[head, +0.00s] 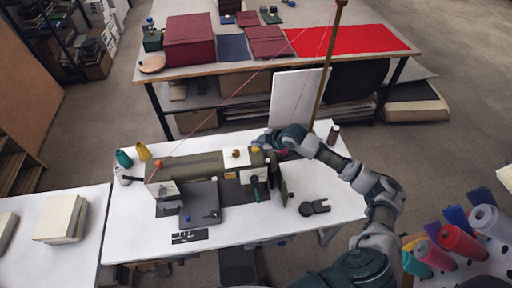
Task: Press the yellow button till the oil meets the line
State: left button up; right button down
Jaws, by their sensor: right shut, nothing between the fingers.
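An olive and white sewing machine (205,167) stands on the white table. A small orange-yellow round spot (236,154) sits on the white panel on top of the machine; it looks like the yellow button. My right gripper (259,141) is shut and empty. It is just right of and slightly beyond the button, close to the machine's top; I cannot tell whether it touches the machine. No oil level or line can be made out at this size. My left gripper is not in view.
A dark clamp-like part (314,207) lies on the table to the right. A brown pole (325,70) rises behind. Coloured rolls (462,243) stand at lower right. The table's front right is mostly clear.

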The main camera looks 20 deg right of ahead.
aim_at(257, 149)
notch_tip(257, 149, up, 3)
jog(key=p, duration=0.3)
jog(key=shift+r, duration=1)
jog(key=shift+a+f, duration=0.1)
